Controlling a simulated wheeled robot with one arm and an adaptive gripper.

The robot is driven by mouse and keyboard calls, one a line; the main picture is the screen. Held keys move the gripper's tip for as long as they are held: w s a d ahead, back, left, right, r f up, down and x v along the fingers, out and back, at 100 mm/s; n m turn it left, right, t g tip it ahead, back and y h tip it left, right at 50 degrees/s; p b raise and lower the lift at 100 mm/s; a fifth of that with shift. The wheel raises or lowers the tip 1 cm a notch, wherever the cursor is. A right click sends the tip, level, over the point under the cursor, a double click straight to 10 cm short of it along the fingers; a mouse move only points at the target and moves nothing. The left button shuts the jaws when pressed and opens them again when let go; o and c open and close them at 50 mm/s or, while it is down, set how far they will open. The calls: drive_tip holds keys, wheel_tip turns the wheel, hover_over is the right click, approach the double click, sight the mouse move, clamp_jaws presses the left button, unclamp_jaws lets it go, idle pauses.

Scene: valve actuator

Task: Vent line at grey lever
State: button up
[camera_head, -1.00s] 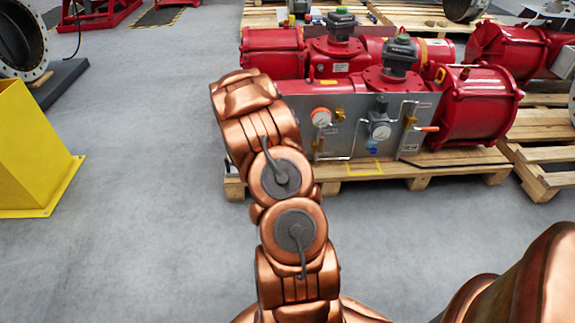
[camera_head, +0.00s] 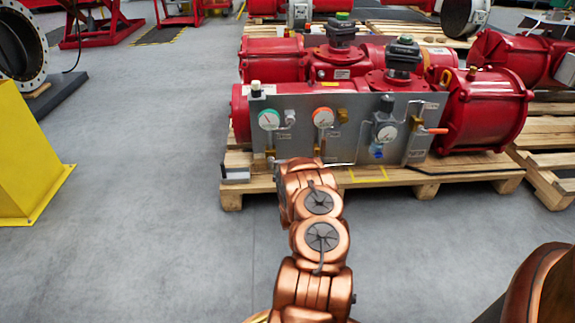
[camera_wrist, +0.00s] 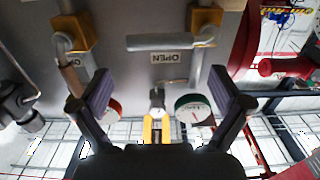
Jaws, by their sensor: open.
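The grey lever (camera_wrist: 165,41) shows in the wrist view, lying level from a brass valve block (camera_wrist: 205,22). My gripper and the grey lever cannot be made out there.
A second brass valve (camera_wrist: 72,35) is at the upper left of the wrist view. Gauges with green (camera_head: 269,119) and red (camera_head: 322,117) rims are on the panel. An orange lever (camera_head: 435,130) sits at its right end.

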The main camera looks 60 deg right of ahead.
sight(282, 161)
drive_tip(key=shift+b+x, duration=1.45)
drive_tip(key=shift+x, duration=2.35)
drive_tip(key=shift+c, duration=0.2)
drive_tip(key=c, duration=1.3)
